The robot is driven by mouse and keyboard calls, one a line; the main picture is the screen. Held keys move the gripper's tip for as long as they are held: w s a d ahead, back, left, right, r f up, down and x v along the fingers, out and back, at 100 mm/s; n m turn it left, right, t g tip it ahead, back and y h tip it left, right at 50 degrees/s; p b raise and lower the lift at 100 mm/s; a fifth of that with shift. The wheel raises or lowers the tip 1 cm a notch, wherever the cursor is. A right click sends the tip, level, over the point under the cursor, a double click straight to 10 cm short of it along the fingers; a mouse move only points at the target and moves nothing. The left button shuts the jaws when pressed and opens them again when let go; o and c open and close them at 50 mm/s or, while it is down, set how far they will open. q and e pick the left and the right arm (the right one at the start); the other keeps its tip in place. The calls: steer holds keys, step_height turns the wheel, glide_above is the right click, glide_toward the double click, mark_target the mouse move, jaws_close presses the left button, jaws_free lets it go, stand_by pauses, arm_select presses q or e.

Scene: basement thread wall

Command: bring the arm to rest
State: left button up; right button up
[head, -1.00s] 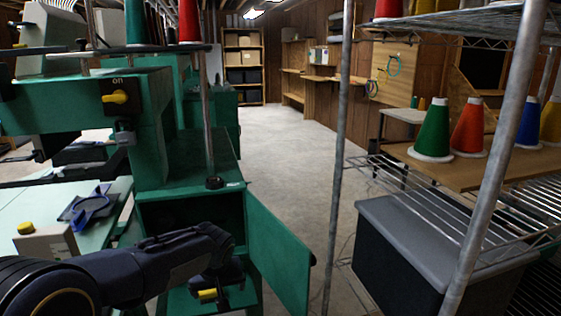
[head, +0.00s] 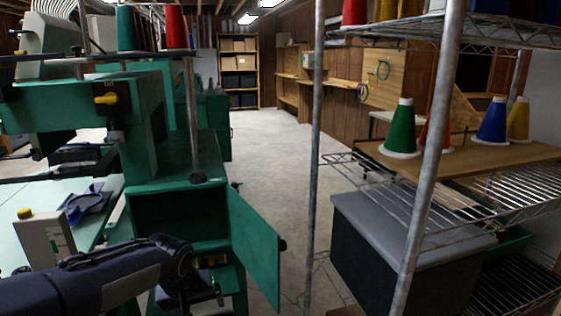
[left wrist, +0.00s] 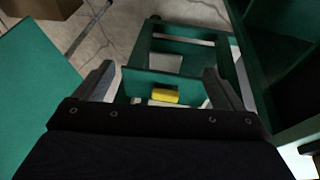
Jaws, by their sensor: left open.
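My left arm comes in from the lower left in the head view, with its wrist bent down in front of the green machine (head: 168,167). The open left gripper (left wrist: 158,82) shows in the left wrist view with its two fingers apart and nothing between them. Beyond the fingers are a green frame and a yellow block (left wrist: 164,95). The machine's compartment (head: 178,212) stands open, its green door (head: 254,250) swung out to the right of my wrist. In the head view the fingertips cannot be made out. My right gripper is in neither view.
A wire shelf rack (head: 316,150) on the right holds a green cone (head: 403,131), other thread cones and a grey-lidded bin (head: 400,235). A white box with a yellow top (head: 45,240) is near my left arm. The concrete aisle (head: 270,160) is clear.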

arm_select(q)
steer(key=s+a+r+m+t+h, duration=0.15)
steer(key=s+h, duration=0.25)
steer(key=s, duration=2.2)
step_height(320, 180, up, 19)
steer(key=p, duration=2)
steer(key=shift+s+a, duration=0.15)
steer(key=shift+a, duration=0.05)
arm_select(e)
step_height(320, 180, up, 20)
arm_select(q)
steer(key=shift+c, duration=0.2)
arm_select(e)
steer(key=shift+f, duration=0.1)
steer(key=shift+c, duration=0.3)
